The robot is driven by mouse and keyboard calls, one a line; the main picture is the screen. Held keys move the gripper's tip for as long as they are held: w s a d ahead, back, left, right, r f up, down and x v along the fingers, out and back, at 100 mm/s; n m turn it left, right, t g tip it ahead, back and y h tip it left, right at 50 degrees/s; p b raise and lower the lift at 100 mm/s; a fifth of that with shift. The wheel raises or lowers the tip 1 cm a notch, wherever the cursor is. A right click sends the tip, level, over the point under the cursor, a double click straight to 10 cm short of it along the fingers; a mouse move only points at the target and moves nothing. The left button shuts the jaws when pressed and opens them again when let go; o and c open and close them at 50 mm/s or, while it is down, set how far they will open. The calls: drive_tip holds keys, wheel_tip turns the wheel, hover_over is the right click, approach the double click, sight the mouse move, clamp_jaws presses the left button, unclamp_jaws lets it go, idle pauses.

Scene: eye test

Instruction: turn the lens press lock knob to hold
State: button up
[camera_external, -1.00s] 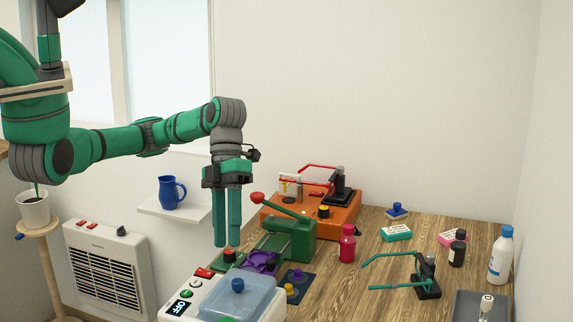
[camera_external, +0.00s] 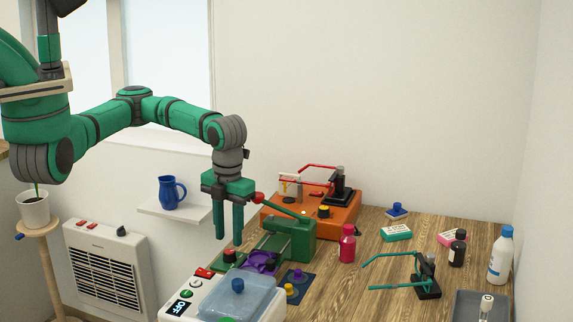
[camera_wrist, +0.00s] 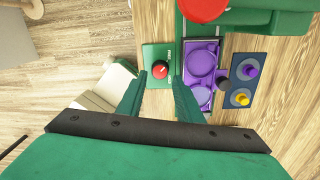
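The lens press (camera_external: 298,232) is green, with a red ball on its lever and a purple tray (camera_external: 262,262) at its front. A red-topped knob (camera_wrist: 160,70), which looks like the lock knob, sits on a green plate at the press's left. The knob also shows in the external view (camera_external: 229,256). The small white lettering by it is unreadable, so I cannot tell its setting. My gripper (camera_external: 229,241) points down above the knob, apart from it. In the wrist view its fingers (camera_wrist: 159,80) are spread to either side of the knob, with nothing between them.
A white device (camera_external: 190,300) with a blue-knobbed clear lid and an OFF display stands in front. A blue plate (camera_wrist: 246,80) with purple and yellow knobs lies right of the tray. An orange machine (camera_external: 335,215) stands behind the press. A red bottle (camera_external: 347,246) stands to its right.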

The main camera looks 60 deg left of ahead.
sight(230, 251)
drive_tip(key=shift+f, duration=2.25)
drive_tip(key=c, duration=0.8)
drive_tip(key=shift+o, duration=0.2)
